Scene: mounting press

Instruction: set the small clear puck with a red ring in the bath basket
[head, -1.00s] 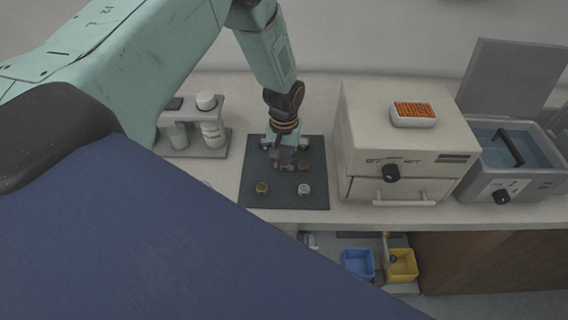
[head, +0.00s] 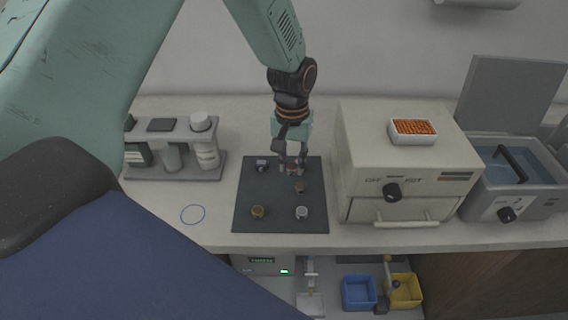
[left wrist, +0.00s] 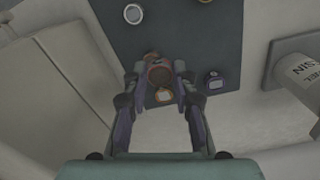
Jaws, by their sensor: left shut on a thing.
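My left gripper (head: 291,170) is low over the back of the dark mat (head: 272,192). In the left wrist view its fingers (left wrist: 160,72) are closed around a small reddish puck (left wrist: 160,76), with an orange-edged pale patch beside it. It looks like the clear puck with the red ring; the fingers partly hide it, and I cannot tell whether it is off the mat. The open grey water bath (head: 548,202) stands at the far right. A dark bar (head: 510,162) slants across its water; little of the basket can be made out. My right gripper is not in view.
A purple puck (head: 262,164), brown puck (head: 300,187), amber puck (head: 257,212) and pale puck (head: 301,212) are on the mat. The beige press (head: 400,170), carrying an orange-filled tray (head: 414,131), stands between mat and bath. A bottle rack (head: 180,165) is left.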

